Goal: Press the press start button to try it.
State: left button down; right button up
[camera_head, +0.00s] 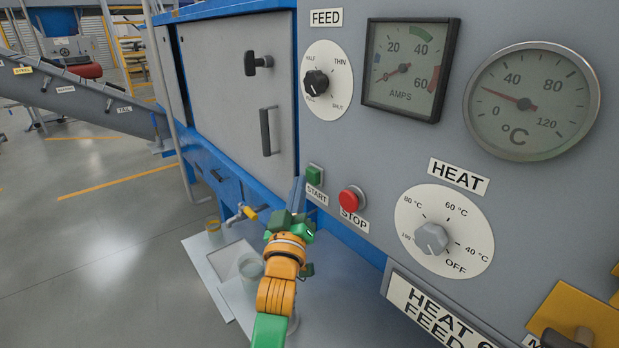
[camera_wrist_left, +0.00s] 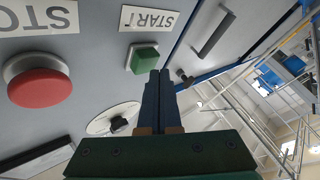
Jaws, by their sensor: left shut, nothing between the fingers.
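The green square start button (camera_head: 314,174) is on the grey panel, above its START label (camera_head: 316,196). It also shows in the left wrist view (camera_wrist_left: 144,59), upside down with its label. My left gripper (camera_head: 298,190) is shut and empty, in front of the panel just beside the start button. In the left wrist view its closed dark blue fingers (camera_wrist_left: 158,78) point up, with the tips just right of and below the green button. I cannot tell whether they touch it. My right gripper is not in view.
A red stop button (camera_head: 350,199) sits right of the start button. The feed knob (camera_head: 317,82), amps meter (camera_head: 408,69), temperature dial (camera_head: 532,101) and heat knob (camera_head: 431,239) are on the same panel. A tap (camera_head: 240,214) sticks out below left. Open floor lies at left.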

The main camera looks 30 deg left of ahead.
pick_arm(q)
jog(key=shift+w+d, duration=0.25)
jog(key=shift+w, duration=0.3)
dwell(0.8)
jog(key=shift+s+a+r, duration=0.1)
jog(key=shift+s, duration=0.05)
dwell(0.3)
jog(key=shift+s+a+p, duration=0.25)
jog(key=shift+s+p, duration=0.1)
jog(key=shift+s, duration=0.3)
jog(key=shift+s, duration=0.1)
jog(key=s, duration=0.1)
jog(key=s+a+p, duration=0.1)
jog(key=s, duration=0.1)
jog(key=s+a+p, duration=0.1)
jog(key=shift+s, duration=0.25)
